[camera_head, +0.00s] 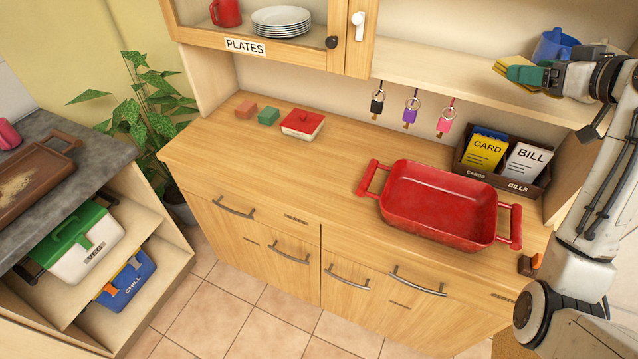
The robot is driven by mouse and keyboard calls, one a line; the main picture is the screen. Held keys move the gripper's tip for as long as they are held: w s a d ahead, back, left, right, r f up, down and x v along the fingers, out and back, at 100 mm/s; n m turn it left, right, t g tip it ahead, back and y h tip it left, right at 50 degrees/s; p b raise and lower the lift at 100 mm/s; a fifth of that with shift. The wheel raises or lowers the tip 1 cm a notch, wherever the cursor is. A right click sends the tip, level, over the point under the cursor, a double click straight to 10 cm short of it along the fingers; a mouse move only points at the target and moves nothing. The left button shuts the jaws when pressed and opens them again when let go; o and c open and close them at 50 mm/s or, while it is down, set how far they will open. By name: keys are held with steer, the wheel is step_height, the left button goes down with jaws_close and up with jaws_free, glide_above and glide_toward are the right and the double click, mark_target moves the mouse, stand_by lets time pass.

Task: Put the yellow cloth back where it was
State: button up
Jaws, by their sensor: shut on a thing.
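My gripper (530,76) is at the upper right, in front of the open shelf (455,82). It is shut on the yellow cloth (502,66), which sticks out to the left of the fingers. A green part shows between the cloth and the gripper, and I cannot tell whether it belongs to the fingers. The cloth appears held up, but its gap to the shelf is hard to judge.
A blue mug (553,46) stands on the shelf close behind my gripper. Keys hang below the shelf. A red roasting dish (437,207) and a card and bill holder (541,186) stand on the wooden counter (265,165). The counter's middle left is clear.

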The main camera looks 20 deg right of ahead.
steer(key=s+a+f, duration=0.2)
steer(key=a+f, duration=1.6)
steer(key=f, duration=0.2)
steer(key=s+a+f, duration=0.1)
steer(key=a+f, duration=1.8)
steer(key=f, duration=0.1)
steer(key=shift+s+a+f, duration=0.25)
steer(key=shift+s, duration=0.15)
